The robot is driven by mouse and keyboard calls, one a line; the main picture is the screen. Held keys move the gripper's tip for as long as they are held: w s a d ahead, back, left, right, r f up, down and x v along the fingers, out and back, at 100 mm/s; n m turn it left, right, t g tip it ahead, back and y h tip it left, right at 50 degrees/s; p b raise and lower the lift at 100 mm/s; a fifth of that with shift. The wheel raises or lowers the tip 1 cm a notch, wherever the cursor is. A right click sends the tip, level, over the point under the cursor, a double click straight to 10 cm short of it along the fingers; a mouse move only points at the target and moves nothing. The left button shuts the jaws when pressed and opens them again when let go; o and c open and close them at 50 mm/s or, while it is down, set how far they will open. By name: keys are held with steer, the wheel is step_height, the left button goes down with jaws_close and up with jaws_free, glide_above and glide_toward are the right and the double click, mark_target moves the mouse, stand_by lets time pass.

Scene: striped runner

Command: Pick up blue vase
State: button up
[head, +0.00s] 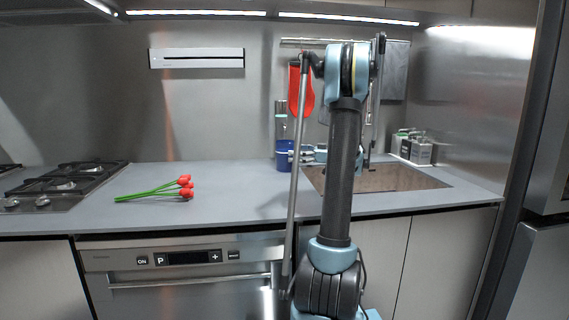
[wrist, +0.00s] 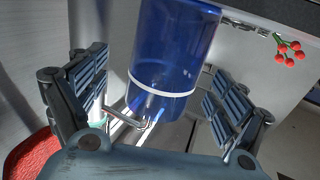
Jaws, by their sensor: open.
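The blue vase (head: 284,155) stands on the grey counter in the head view, left of my arm and near the sink. In the wrist view the blue vase (wrist: 172,55) is large, with a pale band round it, and lies between the two finger pads. My gripper (wrist: 160,100) is open, with one pad on each side of the vase. Gaps show between the vase and both pads. In the head view my gripper (head: 308,154) is partly hidden behind my arm, at the right of the vase.
Red flowers with green stems (head: 162,189) lie on the counter (head: 235,200) to the left. A stove (head: 65,184) is at far left. The sink (head: 400,178) is right of the vase. A red mitt (head: 300,92) hangs above. The counter between flowers and vase is clear.

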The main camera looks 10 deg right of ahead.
mark_target(285, 153)
steer(key=x, duration=0.4)
steer(key=shift+s+a+f, duration=0.1)
steer(key=shift+s+a, duration=0.05)
steer(key=shift+s, duration=0.1)
steer(key=c, duration=2)
steer(key=shift+o, duration=0.2)
